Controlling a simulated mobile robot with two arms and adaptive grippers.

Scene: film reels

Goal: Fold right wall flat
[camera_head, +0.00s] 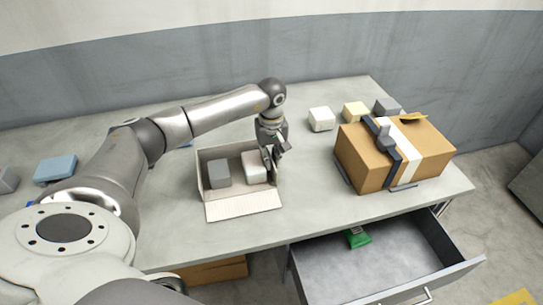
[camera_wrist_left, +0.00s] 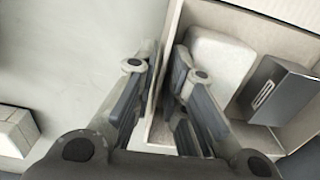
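A small open-topped box (camera_head: 201,181) stands on the table in the head view, with its front panel (camera_head: 243,206) lying flat on the tabletop. Its right wall shows between my fingers in the wrist view (camera_wrist_left: 166,75). A grey block (camera_head: 219,174) and a white block (camera_head: 254,167) sit inside. My left gripper (camera_head: 271,158) points down at the right wall; in the wrist view (camera_wrist_left: 166,60) its fingers are apart on either side of the wall. Firm contact is not clear. My right gripper is not in view.
A strapped cardboard box (camera_head: 360,165) stands to the right. An open drawer (camera_head: 385,265) below holds a green item (camera_head: 358,238). The tabletop right of the small box is clear.

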